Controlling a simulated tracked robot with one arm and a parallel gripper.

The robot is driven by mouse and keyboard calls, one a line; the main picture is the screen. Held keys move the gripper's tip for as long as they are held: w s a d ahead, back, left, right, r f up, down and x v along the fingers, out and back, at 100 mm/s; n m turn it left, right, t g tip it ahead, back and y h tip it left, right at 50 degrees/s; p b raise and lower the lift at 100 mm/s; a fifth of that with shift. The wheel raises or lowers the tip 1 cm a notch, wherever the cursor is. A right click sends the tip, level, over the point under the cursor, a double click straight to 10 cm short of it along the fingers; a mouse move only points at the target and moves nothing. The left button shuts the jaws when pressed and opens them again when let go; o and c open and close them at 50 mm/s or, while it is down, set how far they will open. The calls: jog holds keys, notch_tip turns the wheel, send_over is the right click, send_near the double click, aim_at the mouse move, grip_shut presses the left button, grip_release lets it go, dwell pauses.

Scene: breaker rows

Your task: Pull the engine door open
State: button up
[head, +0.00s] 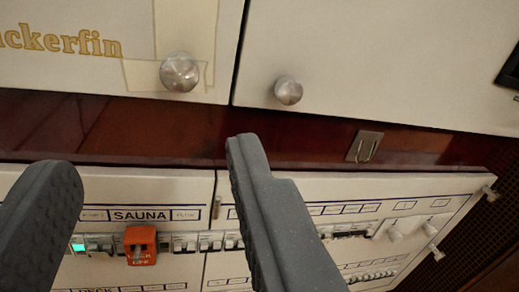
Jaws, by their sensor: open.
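My gripper (147,165) is open and empty, its two dark grey fingers wide apart in front of the panels. A white upper left door (60,75) with part of a gold word carries a round metal knob (180,72). A white upper right door (380,60) has a smaller metal knob (289,91). Both knobs are above the fingertips, and neither is between the fingers. Both doors look shut, with a narrow dark gap between them. No engine label is readable, so I cannot tell which door is the engine door.
Below a dark red-brown wooden strip (120,130) are a white SAUNA breaker panel (185,185) and another breaker panel (385,222). An orange lockout piece (140,245) sits on the SAUNA row. A metal latch plate (365,146) is on the strip. My fingers hide parts of both panels.

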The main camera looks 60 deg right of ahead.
aim_at(181, 80)
jog(key=x, duration=0.4)
jog(key=b+x, duration=0.1)
jog(key=x, duration=0.8)
jog(key=shift+w+d+f+b, duration=0.1)
jog(key=shift+d+f+b, duration=0.2)
jog(key=shift+d+b, duration=0.15)
grip_shut()
